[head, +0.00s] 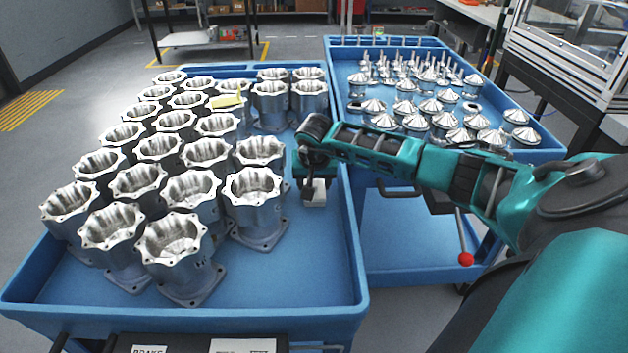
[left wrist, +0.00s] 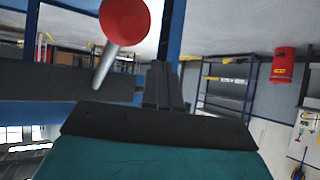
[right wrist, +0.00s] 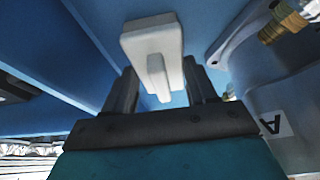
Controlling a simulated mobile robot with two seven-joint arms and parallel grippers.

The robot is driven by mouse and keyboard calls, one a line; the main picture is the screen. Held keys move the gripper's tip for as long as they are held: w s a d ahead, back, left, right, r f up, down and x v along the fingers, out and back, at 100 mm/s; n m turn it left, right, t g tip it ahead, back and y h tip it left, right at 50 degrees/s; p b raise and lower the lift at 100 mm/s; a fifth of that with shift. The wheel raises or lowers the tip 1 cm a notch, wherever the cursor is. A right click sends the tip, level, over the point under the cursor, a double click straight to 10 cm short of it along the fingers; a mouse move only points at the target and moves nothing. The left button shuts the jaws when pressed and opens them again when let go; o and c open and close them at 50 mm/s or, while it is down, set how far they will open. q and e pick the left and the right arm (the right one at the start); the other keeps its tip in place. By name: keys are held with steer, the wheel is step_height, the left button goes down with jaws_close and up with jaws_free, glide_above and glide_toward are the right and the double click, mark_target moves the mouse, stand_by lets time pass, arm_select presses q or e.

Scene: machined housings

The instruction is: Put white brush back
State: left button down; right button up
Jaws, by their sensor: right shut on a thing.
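The white brush (head: 314,194) is at the right side of the left blue tray, beside the nearest housings. My right gripper (head: 312,180) is shut on it. In the right wrist view the white brush (right wrist: 152,42) shows as a pale block with a narrow handle between the two fingers (right wrist: 163,90). Whether it touches the tray floor I cannot tell. My left gripper is not visible in the head view. In the left wrist view its dark fingers (left wrist: 166,88) are close together with nothing seen between them.
The left blue tray (head: 300,318) holds rows of metal housings (head: 180,250); its front right floor is bare. A yellow item (head: 228,102) lies on a housing. The right tray (head: 535,153) holds cone-shaped parts (head: 430,106). A red knob (head: 466,259) stands near my arm.

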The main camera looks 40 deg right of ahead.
steer(key=o, duration=1.2)
steer(key=shift+r, duration=0.15)
steer(key=shift+r+p, duration=0.3)
steer(key=v, duration=1.1)
steer(key=shift+r+p, duration=0.15)
steer(key=shift+p, duration=0.3)
steer(key=shift+a, duration=0.1)
